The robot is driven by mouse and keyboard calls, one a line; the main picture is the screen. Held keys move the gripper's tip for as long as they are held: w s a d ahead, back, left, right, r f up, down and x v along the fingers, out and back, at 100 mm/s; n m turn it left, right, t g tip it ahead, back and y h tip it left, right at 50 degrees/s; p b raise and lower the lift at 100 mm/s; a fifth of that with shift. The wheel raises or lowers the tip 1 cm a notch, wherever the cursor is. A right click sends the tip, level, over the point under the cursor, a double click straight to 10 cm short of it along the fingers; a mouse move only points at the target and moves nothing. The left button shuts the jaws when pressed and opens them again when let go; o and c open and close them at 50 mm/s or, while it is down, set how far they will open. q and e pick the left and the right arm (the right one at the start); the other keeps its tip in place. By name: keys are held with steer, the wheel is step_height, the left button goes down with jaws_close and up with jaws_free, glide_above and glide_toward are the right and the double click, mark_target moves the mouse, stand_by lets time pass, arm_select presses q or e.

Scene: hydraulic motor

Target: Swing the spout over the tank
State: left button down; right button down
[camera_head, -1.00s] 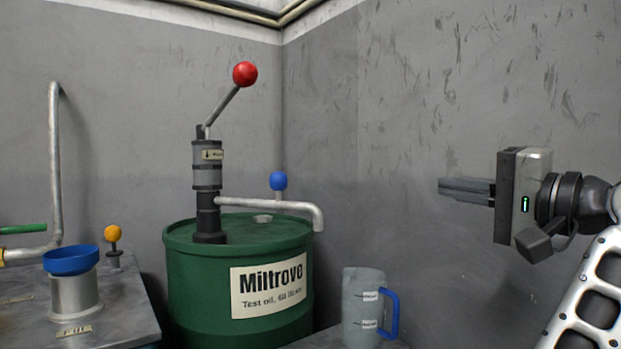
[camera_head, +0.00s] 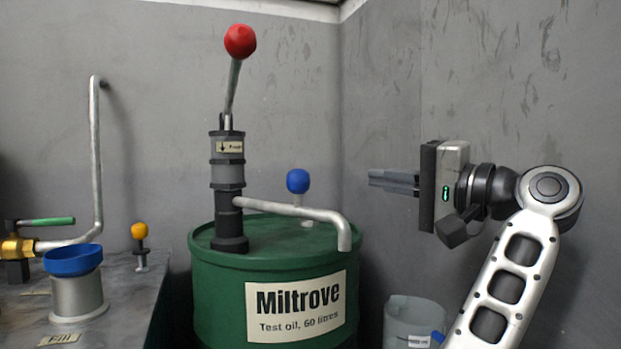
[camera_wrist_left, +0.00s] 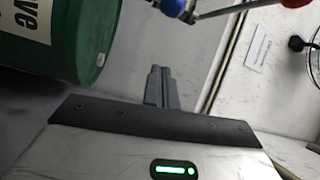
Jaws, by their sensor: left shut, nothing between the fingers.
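The grey spout (camera_head: 290,209) runs right from the black pump column (camera_head: 228,200) on the green drum (camera_head: 215,285), its bent end pointing down near the drum's right rim. A blue knob (camera_head: 298,181) stands just behind the spout; I cannot tell if it is joined. On the left, a blue funnel (camera_head: 73,261) sits on a grey neck (camera_head: 78,297) by a "Fill" label; the tank is not clearly shown. My left gripper (camera_head: 370,178) is shut and empty, right of the knob and apart from it. Its fingers (camera_wrist_left: 160,70) also show in the left wrist view. My right gripper is not in view.
The red-balled pump lever (camera_head: 240,42) rises above the drum. A translucent jug (camera_head: 405,312) with a blue handle is partly behind my arm. A tall pipe (camera_head: 96,150), a green-handled valve (camera_head: 45,221) and a yellow knob (camera_head: 139,230) are on the left bench.

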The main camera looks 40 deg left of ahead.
mark_target(281, 205)
arm_select(q)
steer(key=a+b, duration=0.1)
steer(key=a, duration=1)
steer(key=s, duration=0.1)
steer(key=s+d, duration=0.1)
steer(key=s+d+b, duration=0.1)
steer(key=s, duration=0.1)
steer(key=shift+s+d+f, duration=0.1)
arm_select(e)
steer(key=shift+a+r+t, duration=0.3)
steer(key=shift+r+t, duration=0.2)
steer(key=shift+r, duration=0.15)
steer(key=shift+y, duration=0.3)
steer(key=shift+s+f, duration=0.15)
